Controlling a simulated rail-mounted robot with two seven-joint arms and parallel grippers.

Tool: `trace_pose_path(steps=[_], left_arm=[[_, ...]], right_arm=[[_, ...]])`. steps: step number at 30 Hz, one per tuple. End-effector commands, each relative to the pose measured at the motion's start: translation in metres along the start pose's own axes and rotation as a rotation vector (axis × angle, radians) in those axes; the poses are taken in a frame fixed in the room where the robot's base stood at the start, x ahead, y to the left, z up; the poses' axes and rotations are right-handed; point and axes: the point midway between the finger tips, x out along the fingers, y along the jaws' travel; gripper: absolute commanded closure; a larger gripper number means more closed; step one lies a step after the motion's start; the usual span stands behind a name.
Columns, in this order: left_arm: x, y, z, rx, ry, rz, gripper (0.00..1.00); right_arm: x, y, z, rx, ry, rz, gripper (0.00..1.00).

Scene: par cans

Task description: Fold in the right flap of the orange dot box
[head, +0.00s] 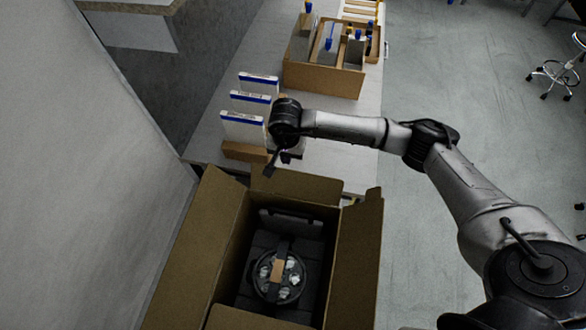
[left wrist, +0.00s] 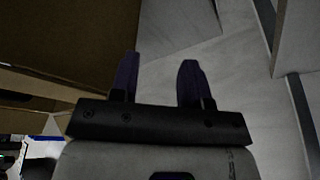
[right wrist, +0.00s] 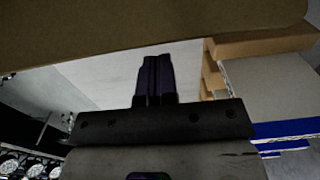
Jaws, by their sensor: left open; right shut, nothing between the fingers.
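The open cardboard box (head: 233,245) stands at the bottom of the head view, with a black par can (head: 262,290) in dark padding inside. Its right flap (head: 357,262) stands up and out along the right side. The left flap (head: 192,252) and far flap (head: 300,187) are also spread; a near flap (head: 250,319) is partly cut off. I cannot make out an orange dot. My right gripper (head: 269,171) is shut and empty at the far flap; its closed fingers show in the right wrist view (right wrist: 155,62). My left gripper (left wrist: 160,68) is open and empty, with cardboard (left wrist: 75,35) to its left.
White blue-topped packs (head: 244,127) stand on the table (head: 207,128) beyond the box. A cardboard crate (head: 312,78) with blue-topped items is farther back. A pale wall (head: 75,190) bounds the left. Open floor (head: 425,235) lies right of the box.

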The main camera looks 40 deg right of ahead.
Motion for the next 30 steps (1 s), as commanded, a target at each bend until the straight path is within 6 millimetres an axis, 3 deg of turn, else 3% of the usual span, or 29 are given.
trace_pose_path(steps=[8,30], left_arm=[[-0.002,0.000,-0.001,0.000,0.000,0.000,0.57],[-0.010,-0.004,-0.003,0.011,-0.001,-0.009,0.57]], right_arm=[[-0.001,0.000,0.004,-0.002,0.000,0.000,1.00],[-0.001,0.000,0.061,-0.002,-0.001,0.000,1.00]])
